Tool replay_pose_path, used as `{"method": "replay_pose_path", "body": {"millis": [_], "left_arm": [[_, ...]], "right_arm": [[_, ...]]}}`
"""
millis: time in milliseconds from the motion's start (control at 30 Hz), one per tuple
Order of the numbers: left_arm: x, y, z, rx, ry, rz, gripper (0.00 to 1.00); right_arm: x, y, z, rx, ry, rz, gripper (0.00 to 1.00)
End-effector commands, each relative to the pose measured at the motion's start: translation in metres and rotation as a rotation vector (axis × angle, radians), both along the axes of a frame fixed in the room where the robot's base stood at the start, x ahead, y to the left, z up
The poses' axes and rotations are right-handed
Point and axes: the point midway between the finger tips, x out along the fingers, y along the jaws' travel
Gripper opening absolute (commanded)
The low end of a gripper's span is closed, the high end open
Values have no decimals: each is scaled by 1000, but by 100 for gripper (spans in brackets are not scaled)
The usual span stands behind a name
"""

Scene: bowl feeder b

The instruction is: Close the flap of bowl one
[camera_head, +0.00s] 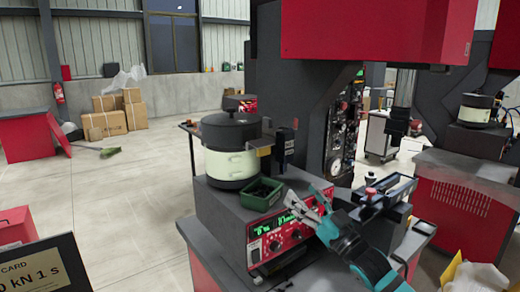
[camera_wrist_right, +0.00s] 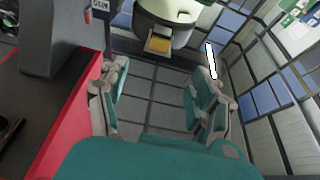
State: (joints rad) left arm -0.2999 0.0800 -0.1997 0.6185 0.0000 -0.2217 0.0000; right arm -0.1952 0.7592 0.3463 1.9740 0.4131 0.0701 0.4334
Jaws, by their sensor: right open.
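The bowl (camera_head: 230,165) is a cream drum with a black top, standing on a grey control unit. A small brass-coloured flap-like part (camera_head: 264,151) sits at its right side. In the right wrist view the bowl (camera_wrist_right: 165,12) is at the top, with the yellowish part (camera_wrist_right: 159,45) hanging at its edge. I cannot tell for sure whether this flap is open or closed. My right gripper (camera_head: 306,200) is open and empty, to the right of and lower than the flap. Its spread fingers (camera_wrist_right: 155,85) show in the wrist view, apart from the flap. My left gripper is out of view.
A green bin (camera_head: 260,194) of dark parts sits in front of the bowl. The control panel (camera_head: 285,238) with green digits is below. A dark press column (camera_head: 300,80) rises behind. A second bowl (camera_head: 476,109) stands at the far right. Open floor lies left.

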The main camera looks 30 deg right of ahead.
Motion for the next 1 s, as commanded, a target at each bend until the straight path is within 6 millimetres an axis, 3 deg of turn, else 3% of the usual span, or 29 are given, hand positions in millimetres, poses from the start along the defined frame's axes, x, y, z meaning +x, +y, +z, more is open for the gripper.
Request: {"method": "replay_pose_path", "body": {"millis": [700,1000], "left_arm": [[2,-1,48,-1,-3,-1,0],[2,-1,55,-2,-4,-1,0]], "right_arm": [[128,10,58,-2,-3,0,65],[154,13,64,-2,-1,1,65]]}}
